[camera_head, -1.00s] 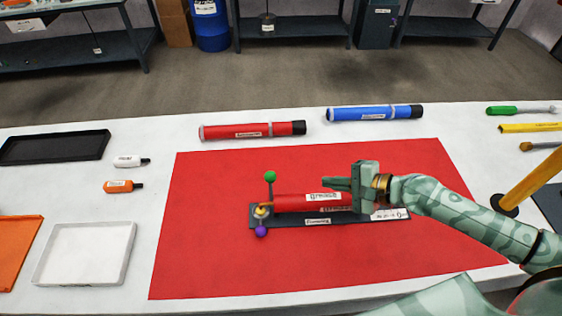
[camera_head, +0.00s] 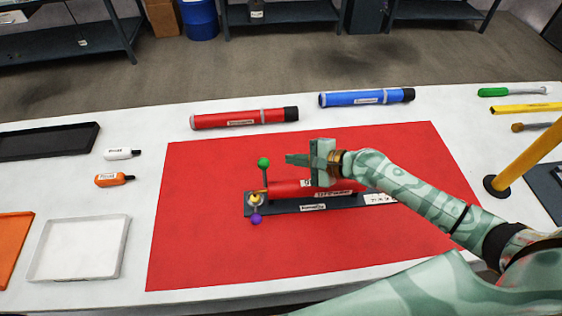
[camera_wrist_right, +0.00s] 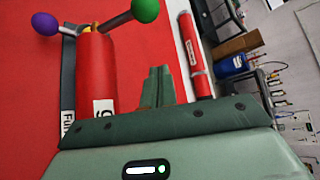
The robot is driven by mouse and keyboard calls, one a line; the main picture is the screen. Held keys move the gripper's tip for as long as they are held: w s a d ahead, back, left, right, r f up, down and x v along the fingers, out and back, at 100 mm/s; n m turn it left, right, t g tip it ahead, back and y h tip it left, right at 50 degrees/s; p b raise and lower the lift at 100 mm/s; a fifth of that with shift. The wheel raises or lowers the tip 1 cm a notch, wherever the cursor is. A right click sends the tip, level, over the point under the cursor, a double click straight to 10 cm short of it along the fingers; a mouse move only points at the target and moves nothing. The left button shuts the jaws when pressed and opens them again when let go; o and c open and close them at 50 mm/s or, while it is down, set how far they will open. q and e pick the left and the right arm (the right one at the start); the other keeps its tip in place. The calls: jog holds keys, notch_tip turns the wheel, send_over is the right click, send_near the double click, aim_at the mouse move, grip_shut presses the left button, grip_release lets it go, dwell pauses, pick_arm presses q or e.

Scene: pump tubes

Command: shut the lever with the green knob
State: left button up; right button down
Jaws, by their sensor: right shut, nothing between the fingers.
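The green knob (camera_head: 264,162) tops a lever that stands up at the left end of a red tube (camera_head: 290,188). The tube lies on a dark base plate (camera_head: 290,207) on the red mat. A purple knob (camera_head: 256,219) sits at the near side of the same end. In the right wrist view the green knob (camera_wrist_right: 145,10) and purple knob (camera_wrist_right: 45,23) show at the top, with the red tube (camera_wrist_right: 97,75) below. My right gripper (camera_head: 290,159) is shut and empty above the tube, its fingertips a little right of the green knob, not touching it. My left gripper is out of view.
A second red tube (camera_head: 243,118) and a blue tube (camera_head: 366,97) lie behind the mat (camera_head: 200,250). Two small bottles, a white tray (camera_head: 80,276) and a black tray (camera_head: 45,155) are at left. A yellow post (camera_head: 525,160) stands at right.

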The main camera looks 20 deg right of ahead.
aim_at(267, 168)
pick_arm(q)
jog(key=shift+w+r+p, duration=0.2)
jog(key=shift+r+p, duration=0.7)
jog(key=shift+p, duration=0.15)
pick_arm(e)
jog(key=a, duration=0.2)
jog(key=a+r, duration=0.1)
jog(key=a, duration=0.1)
jog(key=shift+s, duration=0.2)
